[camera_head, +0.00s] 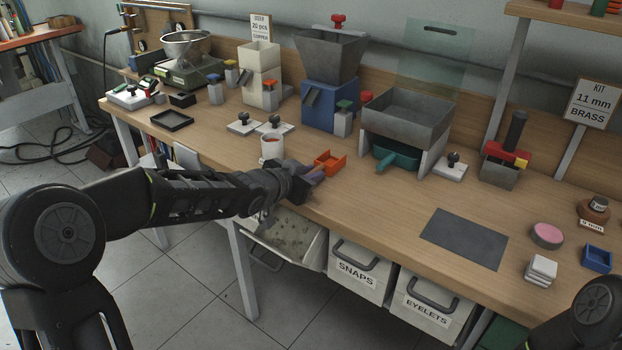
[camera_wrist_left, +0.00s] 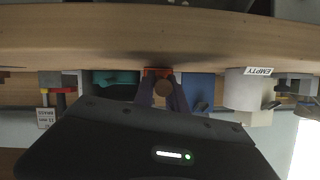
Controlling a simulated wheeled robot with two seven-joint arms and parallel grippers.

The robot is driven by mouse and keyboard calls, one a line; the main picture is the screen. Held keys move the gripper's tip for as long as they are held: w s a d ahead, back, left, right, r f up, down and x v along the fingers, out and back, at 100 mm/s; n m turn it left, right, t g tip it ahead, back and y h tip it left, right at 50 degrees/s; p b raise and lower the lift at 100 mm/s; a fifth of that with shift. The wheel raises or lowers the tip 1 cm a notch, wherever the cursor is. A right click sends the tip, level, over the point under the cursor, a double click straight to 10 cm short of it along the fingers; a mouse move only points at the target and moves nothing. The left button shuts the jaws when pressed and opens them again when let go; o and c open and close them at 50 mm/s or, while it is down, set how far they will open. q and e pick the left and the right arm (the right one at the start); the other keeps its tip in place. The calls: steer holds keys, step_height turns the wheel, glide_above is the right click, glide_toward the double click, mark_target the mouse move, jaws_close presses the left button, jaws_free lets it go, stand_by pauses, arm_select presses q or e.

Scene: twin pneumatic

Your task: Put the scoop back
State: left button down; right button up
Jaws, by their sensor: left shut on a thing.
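The orange scoop (camera_head: 331,161) is a small open box shape near the front edge of the bench. My left gripper (camera_head: 311,172) is at its left, shut on the scoop's handle, which the fingers hide in the head view. Whether the scoop touches the bench is hard to tell. My right gripper is out of view.
A white cup (camera_head: 271,149) stands close left of the gripper. A blue dispenser (camera_head: 322,103) and a grey hopper with a teal tray (camera_head: 391,156) stand behind. An open bin (camera_head: 290,232) is below the bench edge. A dark mat (camera_head: 464,238) lies bare at right.

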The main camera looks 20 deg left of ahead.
arm_select(q)
steer(key=shift+f, duration=0.1)
steer(key=c, duration=1.3)
jaws_free()
steer(key=shift+c, duration=0.2)
steer(key=shift+r, duration=0.2)
steer(key=p+v, duration=0.4)
steer(key=v, duration=0.8)
